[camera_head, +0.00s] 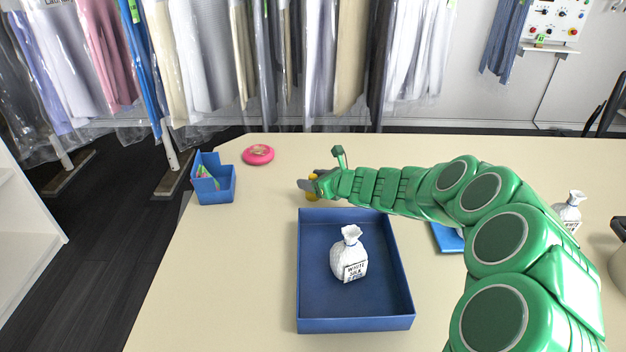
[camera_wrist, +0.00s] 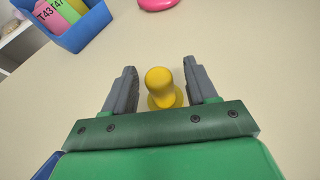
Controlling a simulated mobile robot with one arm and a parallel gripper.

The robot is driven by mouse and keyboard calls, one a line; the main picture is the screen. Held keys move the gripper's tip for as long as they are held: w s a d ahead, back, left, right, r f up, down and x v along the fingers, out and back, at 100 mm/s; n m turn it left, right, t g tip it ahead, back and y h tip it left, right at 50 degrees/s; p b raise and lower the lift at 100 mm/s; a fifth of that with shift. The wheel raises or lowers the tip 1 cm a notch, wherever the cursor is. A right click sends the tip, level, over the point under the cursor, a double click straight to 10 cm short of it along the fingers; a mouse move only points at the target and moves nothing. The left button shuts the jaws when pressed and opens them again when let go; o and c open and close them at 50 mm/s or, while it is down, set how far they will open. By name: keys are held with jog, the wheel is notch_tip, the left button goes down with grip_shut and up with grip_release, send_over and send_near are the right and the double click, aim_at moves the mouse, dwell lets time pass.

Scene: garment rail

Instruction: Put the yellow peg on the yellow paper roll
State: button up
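The yellow peg (camera_wrist: 159,86), with a rounded top and a wider base, stands on the table between the fingers in the wrist view. In the head view it is a small yellow patch (camera_head: 312,177) at the gripper, partly covered. My gripper (camera_wrist: 160,72) is open around it, with a gap to each finger. In the head view my gripper (camera_head: 309,186) is low over the table, behind the blue tray. I cannot make out a separate yellow paper roll. A pink round thing (camera_head: 258,154) with a pale yellowish middle lies further back left; it is cut off in the wrist view (camera_wrist: 157,4).
A small blue box (camera_head: 215,194) with coloured tags stands at the left table edge. A large blue tray (camera_head: 310,312) holds a white sack (camera_head: 349,256). Another white bottle-like sack (camera_head: 569,207) is at right. Garments hang behind. The table's left front is clear.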

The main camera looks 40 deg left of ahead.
jog(key=shift+r, duration=0.2)
jog(key=v, duration=1.2)
jog(key=shift+f, duration=0.1)
